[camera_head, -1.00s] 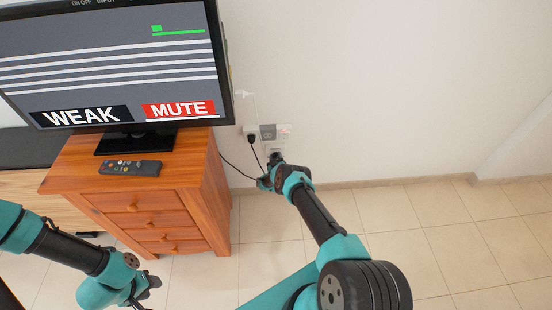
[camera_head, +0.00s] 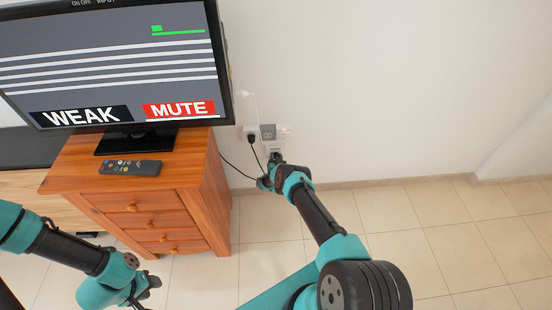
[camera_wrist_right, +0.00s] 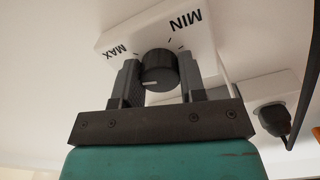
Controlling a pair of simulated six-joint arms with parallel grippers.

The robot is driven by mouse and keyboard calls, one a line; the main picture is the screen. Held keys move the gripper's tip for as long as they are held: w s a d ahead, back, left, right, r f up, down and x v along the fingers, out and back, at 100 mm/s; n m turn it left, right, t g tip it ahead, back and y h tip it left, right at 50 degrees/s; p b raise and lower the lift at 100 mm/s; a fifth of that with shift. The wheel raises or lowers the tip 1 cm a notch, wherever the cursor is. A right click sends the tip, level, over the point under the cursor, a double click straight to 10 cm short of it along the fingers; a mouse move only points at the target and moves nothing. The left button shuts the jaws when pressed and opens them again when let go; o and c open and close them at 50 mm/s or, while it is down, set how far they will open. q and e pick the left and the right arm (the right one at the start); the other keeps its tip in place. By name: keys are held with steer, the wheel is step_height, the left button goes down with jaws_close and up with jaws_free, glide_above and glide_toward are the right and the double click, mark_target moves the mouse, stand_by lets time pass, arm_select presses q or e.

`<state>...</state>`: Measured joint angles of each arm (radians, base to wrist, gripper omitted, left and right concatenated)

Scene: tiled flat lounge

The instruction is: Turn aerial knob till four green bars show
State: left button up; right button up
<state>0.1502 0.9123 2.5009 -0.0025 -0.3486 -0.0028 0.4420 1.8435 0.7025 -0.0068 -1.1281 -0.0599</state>
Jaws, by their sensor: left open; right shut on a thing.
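The television (camera_head: 110,60) shows WEAK in a black box, MUTE in a red box, several white lines, and one small green block above a thin green line at the upper right. The black aerial knob (camera_wrist_right: 158,72) sits on a white plate (camera_wrist_right: 140,30) marked MIN and MAX in the right wrist view. My right gripper (camera_wrist_right: 160,82) is shut on the knob, one finger each side. In the head view my arm hides the knob. My left gripper (camera_head: 150,287) is open and empty, low at the left.
The television stands on a wooden drawer cabinet (camera_head: 215,190) with a remote (camera_head: 130,167) on top. The tiled floor at right is clear.

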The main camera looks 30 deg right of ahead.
stand_by(0.4)
steer(key=o, duration=0.9)
steer(key=shift+s, duration=0.1)
steer(key=v, duration=1.7)
steer(key=shift+a, duration=0.15)
